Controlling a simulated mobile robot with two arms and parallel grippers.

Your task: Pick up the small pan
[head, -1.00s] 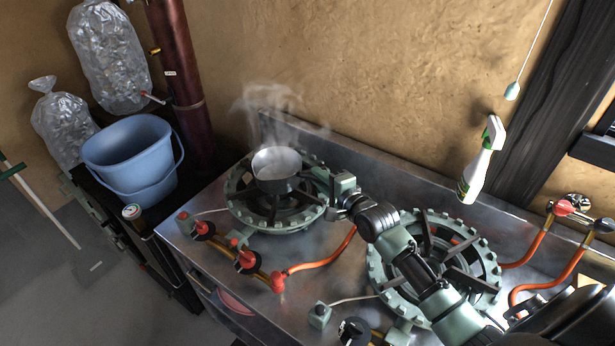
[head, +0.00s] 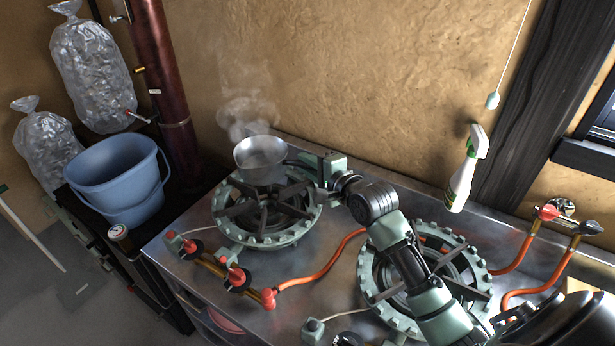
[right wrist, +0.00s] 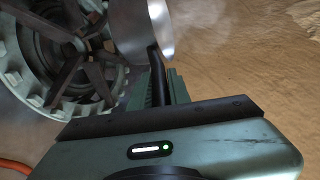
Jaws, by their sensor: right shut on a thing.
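The small pan (head: 261,153) is a steaming metal pan with a dark handle. In the head view it is above the back part of the left burner (head: 268,212), with the burner's grate uncovered below it. My right gripper (head: 318,168) is to the right of the pan and shut on its handle. In the right wrist view the dark handle (right wrist: 156,66) runs between the fingers (right wrist: 158,88) to the pan's side (right wrist: 146,30). My left gripper is in neither view.
A second burner (head: 372,275) sits under my right arm. Orange hoses (head: 325,265) and red valves (head: 237,276) lie along the steel counter. A spray bottle (head: 461,181) is at the right by the wall. A blue bucket (head: 115,180) stands left of the counter.

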